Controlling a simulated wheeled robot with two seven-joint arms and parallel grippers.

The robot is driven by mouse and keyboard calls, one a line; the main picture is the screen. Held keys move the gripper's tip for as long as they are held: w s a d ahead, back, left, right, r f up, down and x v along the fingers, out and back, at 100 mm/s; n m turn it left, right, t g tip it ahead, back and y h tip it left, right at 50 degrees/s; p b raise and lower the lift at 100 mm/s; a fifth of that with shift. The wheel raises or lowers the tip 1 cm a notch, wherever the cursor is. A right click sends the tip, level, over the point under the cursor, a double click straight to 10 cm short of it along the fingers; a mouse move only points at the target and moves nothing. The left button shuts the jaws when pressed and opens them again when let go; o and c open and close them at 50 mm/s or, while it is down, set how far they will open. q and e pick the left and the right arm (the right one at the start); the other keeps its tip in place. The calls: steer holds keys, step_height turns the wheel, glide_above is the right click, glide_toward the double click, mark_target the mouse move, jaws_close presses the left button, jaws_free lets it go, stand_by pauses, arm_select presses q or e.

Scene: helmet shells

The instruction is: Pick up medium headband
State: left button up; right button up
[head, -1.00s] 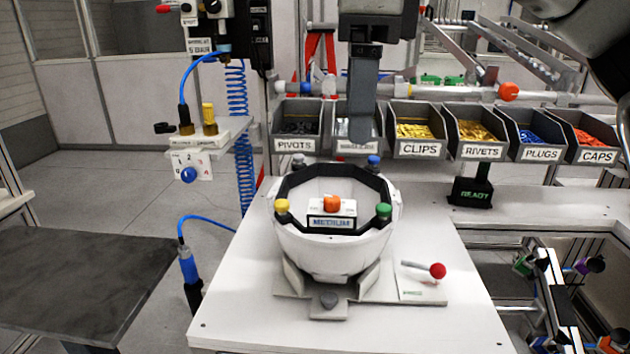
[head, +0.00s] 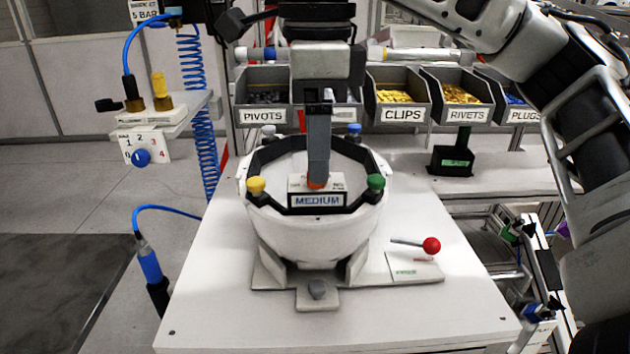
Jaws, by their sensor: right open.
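A black, many-sided headband ring (head: 262,160) sits in the white upturned helmet shell (head: 310,235), with yellow (head: 256,185), green (head: 376,182) and blue (head: 354,130) knobs around it. A block labelled MEDIUM (head: 317,200) stands at the near side of the ring. My right gripper (head: 318,182) points down over the shell, open. One grey finger shows, in front of the block's orange top, which it mostly hides. The other finger is hidden, and I cannot tell whether the visible one touches anything. My left gripper is not in view.
The shell rests in a cradle on the white table (head: 220,310), beside a red-knobbed lever (head: 431,245). Labelled parts bins (head: 400,92) line the back. A green-lit sign (head: 455,160) stands behind on the right. A blue hose (head: 150,262) hangs at left.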

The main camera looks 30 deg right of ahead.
steer(key=shift+f+p, duration=0.3)
steer(key=shift+f, duration=2.05)
steer(key=c, duration=1.1)
steer(key=shift+r, duration=0.15)
